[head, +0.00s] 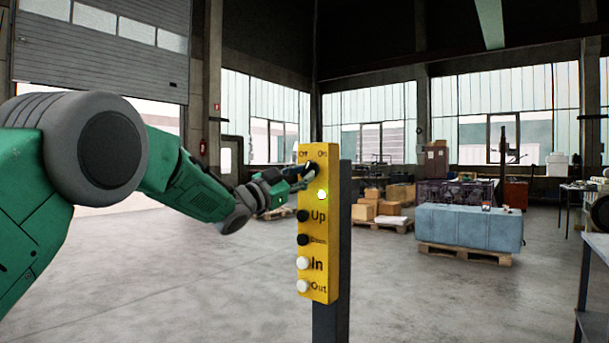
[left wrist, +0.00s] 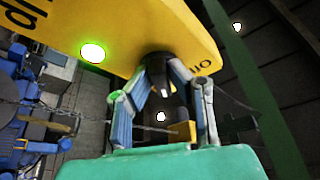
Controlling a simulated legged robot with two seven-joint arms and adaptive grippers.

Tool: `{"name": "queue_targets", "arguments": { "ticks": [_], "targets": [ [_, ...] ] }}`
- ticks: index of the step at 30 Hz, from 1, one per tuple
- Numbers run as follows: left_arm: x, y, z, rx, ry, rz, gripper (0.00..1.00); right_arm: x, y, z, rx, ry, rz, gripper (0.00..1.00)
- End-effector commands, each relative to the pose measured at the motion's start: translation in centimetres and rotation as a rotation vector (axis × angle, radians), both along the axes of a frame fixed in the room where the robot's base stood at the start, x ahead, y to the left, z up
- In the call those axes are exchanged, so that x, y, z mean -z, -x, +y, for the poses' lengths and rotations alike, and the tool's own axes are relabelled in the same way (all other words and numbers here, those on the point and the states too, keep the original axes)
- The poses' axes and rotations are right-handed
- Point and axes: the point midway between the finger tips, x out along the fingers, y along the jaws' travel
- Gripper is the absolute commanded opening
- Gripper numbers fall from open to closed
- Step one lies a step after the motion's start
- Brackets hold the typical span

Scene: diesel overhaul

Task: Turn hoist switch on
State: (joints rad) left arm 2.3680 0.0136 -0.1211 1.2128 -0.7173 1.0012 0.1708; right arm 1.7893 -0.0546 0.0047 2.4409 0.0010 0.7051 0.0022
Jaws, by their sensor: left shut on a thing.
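The yellow hoist control box (head: 319,235) stands upright on a dark post, its face toward me. Its black switch (head: 310,171) sits under the "Off" and "On" labels; its exact angle is hard to tell. A green light (head: 321,194) glows below it, and also shows in the left wrist view (left wrist: 93,53). My left gripper (head: 297,178) reaches in from the left. In the left wrist view its fingers (left wrist: 163,85) are closed around the black switch (left wrist: 160,62), one on each side. My right gripper is not in view.
Below the light are black buttons, one marked "Up" (head: 303,216), and white "In" (head: 303,263) and "Out" (head: 303,286) buttons. A blue block (head: 470,226) on a pallet and cardboard boxes (head: 388,208) stand farther back. A table (head: 594,260) is at the right edge. The floor between is clear.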

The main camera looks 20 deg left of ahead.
Motion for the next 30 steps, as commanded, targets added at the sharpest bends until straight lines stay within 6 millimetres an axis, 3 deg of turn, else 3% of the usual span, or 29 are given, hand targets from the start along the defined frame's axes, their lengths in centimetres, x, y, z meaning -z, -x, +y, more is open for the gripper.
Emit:
{"name": "queue_targets", "arguments": {
  "ticks": [1, 12, 29, 30],
  "targets": [
    [-1.44, 0.18, 0.04, 0.002, -0.024, -0.033, 0.00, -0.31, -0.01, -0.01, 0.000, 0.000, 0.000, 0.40],
    [-1.37, 0.22, -0.08, 0.004, -0.178, -0.089, 0.00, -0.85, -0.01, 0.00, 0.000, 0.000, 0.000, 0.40],
    [-1.35, 0.26, -0.40, 0.008, -0.208, -0.100, 0.00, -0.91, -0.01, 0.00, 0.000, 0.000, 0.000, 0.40],
    [-1.36, 0.26, -0.41, 0.008, -0.208, -0.100, 0.22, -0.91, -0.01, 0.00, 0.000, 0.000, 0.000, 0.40]
  ]
}}
